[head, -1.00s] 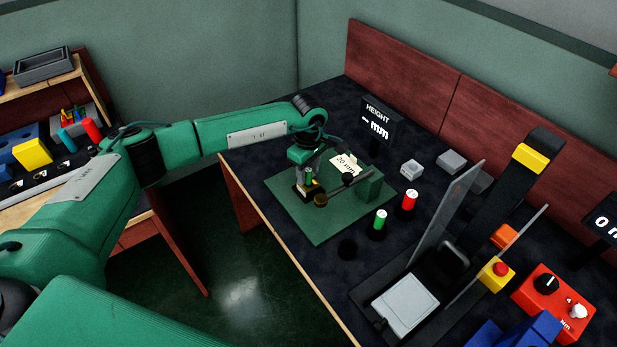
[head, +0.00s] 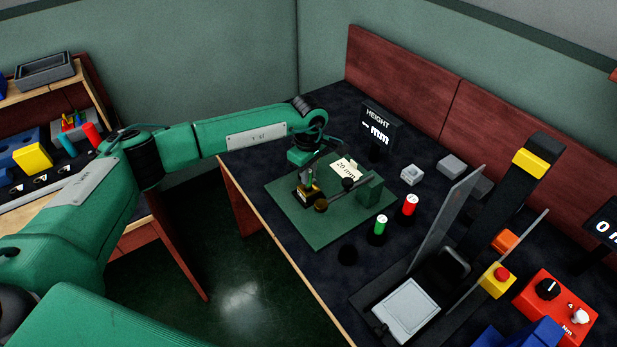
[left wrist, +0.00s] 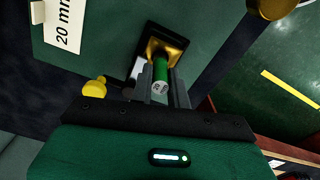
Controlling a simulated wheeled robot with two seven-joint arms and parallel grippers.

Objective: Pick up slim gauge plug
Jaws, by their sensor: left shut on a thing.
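A green-bodied plug with a pale, marked end (left wrist: 160,84) stands between the fingers of my left gripper (left wrist: 162,72) in the left wrist view. The gripper is shut on it. The plug's lower end is at a dark block with a brass top (left wrist: 166,45), so that end is hidden. In the head view my left gripper (head: 309,180) is over this block on the green plate (head: 320,236). Two other plugs, one green-topped (head: 380,225) and one red-topped (head: 410,205), stand on the dark table. Which plug is the slim one I cannot tell for sure. My right gripper is not in view.
A "20 mm" card (head: 346,168) and a green block with a rod (head: 369,190) are on the plate close to the gripper. A height display (head: 376,128) stands behind. A press-like station (head: 408,308) is to the right.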

